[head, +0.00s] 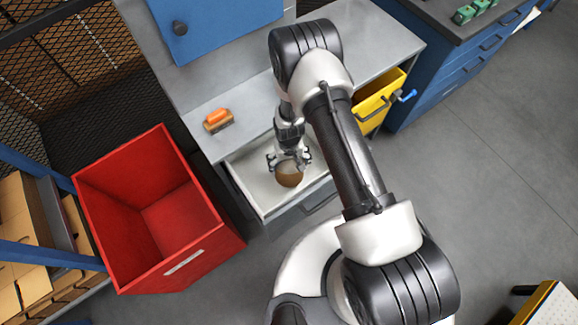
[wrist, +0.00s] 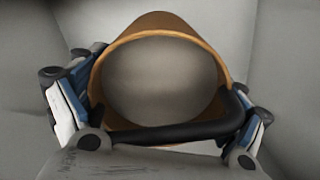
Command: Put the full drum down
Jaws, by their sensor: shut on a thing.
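A brown drum (head: 289,178) is in my gripper (head: 289,160), over the open drawer (head: 251,184) of the grey bench. In the wrist view the drum (wrist: 160,80) shows a tan rim around a smooth grey round face, with a black bar across its near side. The fingers of my gripper (wrist: 162,112) press on its left and right sides. I cannot tell whether the drum touches the drawer floor. The drawer looks otherwise empty where I can see it; my arm hides part of its right side.
A large empty red bin (head: 215,232) stands left of the drawer. An orange-handled brush (head: 218,120) lies on the bench top (head: 200,143). A yellow bin (head: 372,108) is at the bench's right. Blue drawers (head: 440,75) stand farther right; shelves with cartons (head: 28,225) are at left.

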